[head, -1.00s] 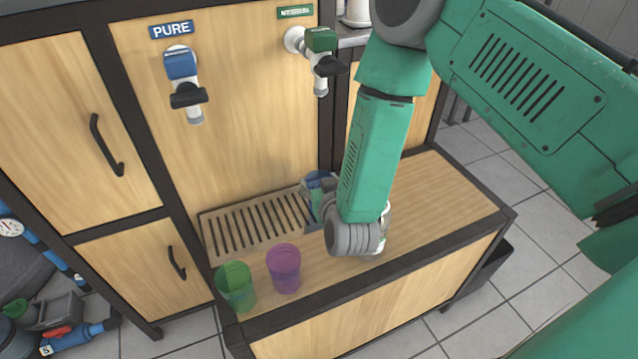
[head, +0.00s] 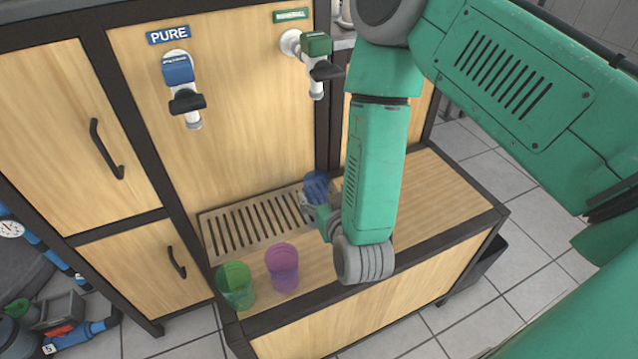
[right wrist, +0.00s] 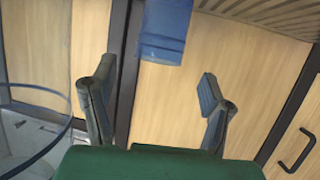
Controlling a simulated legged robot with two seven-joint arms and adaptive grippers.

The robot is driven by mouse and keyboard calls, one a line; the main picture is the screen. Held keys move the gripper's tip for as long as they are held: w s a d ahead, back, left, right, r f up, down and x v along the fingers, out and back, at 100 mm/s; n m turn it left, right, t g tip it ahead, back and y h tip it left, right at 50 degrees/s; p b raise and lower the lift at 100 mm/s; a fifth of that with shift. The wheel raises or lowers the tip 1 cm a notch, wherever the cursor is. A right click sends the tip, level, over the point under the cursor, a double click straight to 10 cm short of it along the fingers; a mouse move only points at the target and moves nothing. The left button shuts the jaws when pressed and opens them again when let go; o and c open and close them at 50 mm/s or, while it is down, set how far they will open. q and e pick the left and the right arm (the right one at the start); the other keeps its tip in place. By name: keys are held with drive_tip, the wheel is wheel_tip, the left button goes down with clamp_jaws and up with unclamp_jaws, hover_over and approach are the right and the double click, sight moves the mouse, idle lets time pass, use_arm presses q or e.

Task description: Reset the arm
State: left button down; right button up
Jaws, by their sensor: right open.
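My right arm (head: 375,165) reaches down in front of the counter. My right gripper (head: 314,206) is at its lower end, partly hidden by the wrist, close to a blue cup (head: 317,184) at the right end of the drain grille. In the right wrist view my right gripper (right wrist: 150,95) has its fingers spread with nothing between them. The blue cup (right wrist: 165,32) stands just beyond the fingertips there, apart from both. My left gripper is out of view.
A green cup (head: 236,285) and a purple cup (head: 282,268) stand at the counter's front left. A clear vessel (right wrist: 30,125) is close at the left of the right wrist view. A blue tap (head: 181,88) and a green tap (head: 316,62) project above. The counter's right side (head: 440,190) is bare.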

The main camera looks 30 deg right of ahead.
drive_tip(key=shift+s+a+r, duration=0.1)
drive_tip(key=shift+s+r, duration=0.05)
drive_tip(key=shift+s, duration=0.3)
